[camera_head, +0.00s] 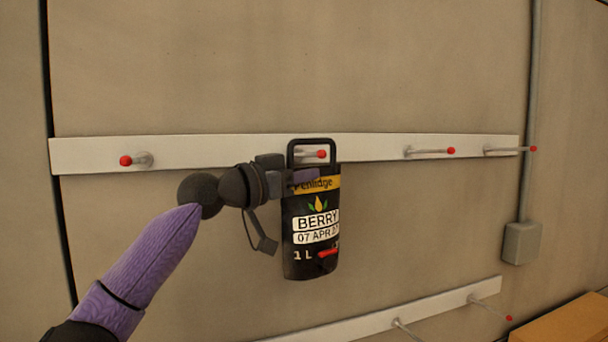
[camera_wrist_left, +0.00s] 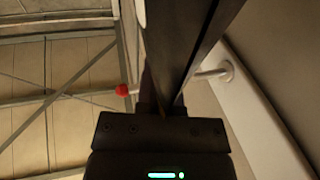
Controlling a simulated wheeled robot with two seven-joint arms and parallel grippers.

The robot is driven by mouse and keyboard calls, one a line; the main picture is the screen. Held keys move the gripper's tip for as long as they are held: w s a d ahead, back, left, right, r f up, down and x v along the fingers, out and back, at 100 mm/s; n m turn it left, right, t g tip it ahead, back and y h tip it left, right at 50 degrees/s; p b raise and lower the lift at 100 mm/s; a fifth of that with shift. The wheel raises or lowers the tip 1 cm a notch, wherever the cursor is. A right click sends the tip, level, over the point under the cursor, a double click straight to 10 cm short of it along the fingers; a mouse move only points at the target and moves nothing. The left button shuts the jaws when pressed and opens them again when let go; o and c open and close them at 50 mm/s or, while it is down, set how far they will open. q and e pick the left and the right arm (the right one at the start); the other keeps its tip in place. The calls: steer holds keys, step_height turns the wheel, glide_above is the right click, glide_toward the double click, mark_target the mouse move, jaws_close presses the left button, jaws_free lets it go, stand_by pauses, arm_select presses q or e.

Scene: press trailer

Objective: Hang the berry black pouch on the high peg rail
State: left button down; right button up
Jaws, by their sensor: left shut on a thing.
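The berry black pouch (camera_head: 310,258) is upright in the head view, with a yellow band, a "BERRY" label and a loop handle (camera_head: 312,141) on top. My left gripper (camera_head: 300,180) is shut on the pouch near its top, from the left side. The high peg rail (camera_head: 220,151) runs across the wall behind it. A red-tipped peg (camera_head: 321,154) shows inside the handle's opening. In the left wrist view the dark pouch (camera_wrist_left: 178,45) fills the middle, and a red-tipped peg (camera_wrist_left: 122,90) shows on both sides of it. Whether the handle rests on the peg, I cannot tell.
Other pegs on the high rail, at the left (camera_head: 126,160) and right (camera_head: 450,151), are bare. A lower peg rail (camera_head: 440,302) runs below. A conduit with a grey box (camera_head: 522,243) is on the right wall, and a brown surface (camera_head: 570,322) is at lower right.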

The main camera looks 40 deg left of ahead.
arm_select(q)
steer(key=shift+w+a+f, duration=0.1)
steer(key=shift+a+f, duration=0.15)
steer(key=shift+f, duration=0.1)
stand_by(0.6)
